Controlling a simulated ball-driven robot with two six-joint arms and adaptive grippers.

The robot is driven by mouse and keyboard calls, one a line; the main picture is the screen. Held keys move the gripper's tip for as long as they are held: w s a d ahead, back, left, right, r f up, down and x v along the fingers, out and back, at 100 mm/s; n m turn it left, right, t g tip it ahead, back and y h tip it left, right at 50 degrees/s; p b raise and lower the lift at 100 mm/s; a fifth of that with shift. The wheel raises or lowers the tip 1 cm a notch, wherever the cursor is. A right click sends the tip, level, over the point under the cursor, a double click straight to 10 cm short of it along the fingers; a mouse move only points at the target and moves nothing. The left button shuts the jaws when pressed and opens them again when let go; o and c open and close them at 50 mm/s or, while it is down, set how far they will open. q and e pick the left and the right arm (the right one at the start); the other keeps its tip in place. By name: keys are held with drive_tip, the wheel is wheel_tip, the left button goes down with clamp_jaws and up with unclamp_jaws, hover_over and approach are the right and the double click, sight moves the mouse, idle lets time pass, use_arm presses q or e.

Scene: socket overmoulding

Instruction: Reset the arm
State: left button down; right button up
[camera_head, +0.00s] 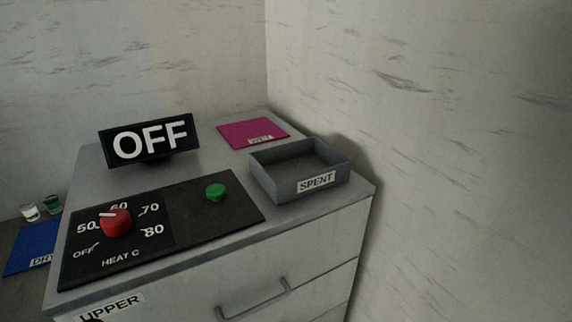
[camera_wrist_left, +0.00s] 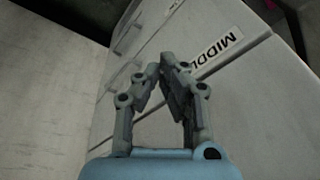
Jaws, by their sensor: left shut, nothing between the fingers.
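My left gripper (camera_wrist_left: 165,70) shows in the left wrist view, its fingertips together with nothing between them. Behind it is the pale front of a drawer cabinet, with a label (camera_wrist_left: 218,47) reading "MIDDL", its end hidden by a finger. In the head view neither gripper shows. The cabinet (camera_head: 330,235) there has a drawer front with a grey handle (camera_head: 253,300) and a label (camera_head: 110,306) reading "UPPER". I cannot tell how far the gripper is from the cabinet front.
A blue mat (camera_head: 32,245) and two small jars lie at left. A wall stands right.

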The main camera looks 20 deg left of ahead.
use_arm(q)
drive_tip(key=s+a+f+g+b, duration=0.1)
drive_tip(key=s+f+b, duration=0.3)
drive_tip(key=f, duration=0.8)
drive_tip(key=s+f+b, duration=0.3)
drive_tip(key=s+f, duration=0.1)
drive_tip(key=f, duration=0.7)
drive_tip(key=s+f+b, duration=0.6)
drive_tip(key=s+f, duration=0.7)
drive_tip(key=f, duration=0.2)
drive_tip(key=shift+a+g+b, duration=0.3)
drive_tip(key=shift+g, duration=0.1)
